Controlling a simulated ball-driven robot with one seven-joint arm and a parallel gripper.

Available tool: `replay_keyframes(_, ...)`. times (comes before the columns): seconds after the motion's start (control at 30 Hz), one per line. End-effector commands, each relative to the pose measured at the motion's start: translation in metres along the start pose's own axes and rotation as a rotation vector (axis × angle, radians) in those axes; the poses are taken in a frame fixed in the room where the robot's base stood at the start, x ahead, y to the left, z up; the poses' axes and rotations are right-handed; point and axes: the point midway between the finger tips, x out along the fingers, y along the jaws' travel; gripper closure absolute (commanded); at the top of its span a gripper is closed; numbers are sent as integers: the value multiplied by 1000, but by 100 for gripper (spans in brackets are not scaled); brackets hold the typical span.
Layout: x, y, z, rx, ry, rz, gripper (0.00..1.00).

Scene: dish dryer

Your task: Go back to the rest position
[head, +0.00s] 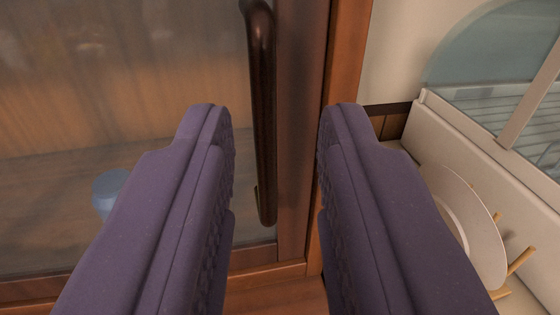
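My gripper (275,125) is in the middle of the head view. Its two purple fingers are wide apart and nothing is held between them. Beyond the gap is a dark vertical handle (262,100) on a glass-fronted wooden door (305,130). The handle shows between the fingers, and I cannot tell how far it is from the fingertips. The door appears closed.
A blue object (109,184) shows behind the glass at left, partly hidden by the left finger. At right, a white plate (470,225) stands in a wooden rack (521,262) near a pale window sill (480,150).

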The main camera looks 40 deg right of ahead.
Motion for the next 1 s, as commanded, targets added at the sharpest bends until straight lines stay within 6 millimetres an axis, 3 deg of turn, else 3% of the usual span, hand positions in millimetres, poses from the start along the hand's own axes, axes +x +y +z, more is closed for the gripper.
replay_keyframes(0.13, -10, 0, 0, 0, 0, 0, 71)
replay_keyframes(0.5, -10, 0, 0, 0, 1, 0, 71)
replay_keyframes(0.63, -3, -15, -15, -8, 3, -10, 71)
replay_keyframes(0.73, 8, -55, -52, -23, 4, -32, 71)
replay_keyframes(0.83, 14, -118, -109, -37, -3, -71, 71)
replay_keyframes(0.93, 3, -188, -170, -39, -20, -123, 71)
replay_keyframes(1.0, -16, -235, -210, -38, -37, -170, 71)
